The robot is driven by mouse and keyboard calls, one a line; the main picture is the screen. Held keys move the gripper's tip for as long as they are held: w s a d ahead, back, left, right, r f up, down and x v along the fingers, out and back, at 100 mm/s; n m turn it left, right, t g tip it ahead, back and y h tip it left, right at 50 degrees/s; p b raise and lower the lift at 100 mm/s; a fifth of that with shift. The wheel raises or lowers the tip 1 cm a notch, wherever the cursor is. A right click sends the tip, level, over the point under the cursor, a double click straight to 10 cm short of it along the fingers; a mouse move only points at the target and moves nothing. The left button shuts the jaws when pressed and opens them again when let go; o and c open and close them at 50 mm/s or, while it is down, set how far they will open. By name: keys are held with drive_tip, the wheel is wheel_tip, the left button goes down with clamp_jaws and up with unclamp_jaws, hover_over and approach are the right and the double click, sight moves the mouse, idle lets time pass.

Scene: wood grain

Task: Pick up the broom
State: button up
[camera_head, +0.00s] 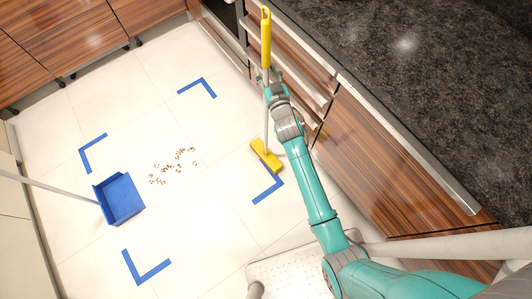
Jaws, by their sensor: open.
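The broom has a yellow grip (266,38) at the top, a thin pale stick, and a yellow head (266,157) on the floor. It stands near the drawers and counter edge, with its grip uppermost. My teal arm reaches up from the lower right. My gripper (268,76) is open at the broom's stick, just below the yellow grip. The gripper and wrist hide part of the stick. I cannot tell whether the fingers touch the stick.
A blue dustpan (121,199) with a pale handle is at the left. Brown crumbs (173,166) lie mid-floor between blue tape corners (147,270). Wooden drawers and a dark stone counter (420,80) border the right. Wooden cabinets (80,35) line the upper left.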

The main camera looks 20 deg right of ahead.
drive_tip(key=shift+w, duration=0.75)
drive_tip(key=shift+c, duration=0.2)
clamp_jaws()
drive_tip(key=shift+r, duration=0.15)
wheel_tip(320, 180, up, 28)
drive_tip(key=shift+f, duration=0.1)
drive_tip(key=c, duration=0.8)
unclamp_jaws()
clamp_jaws()
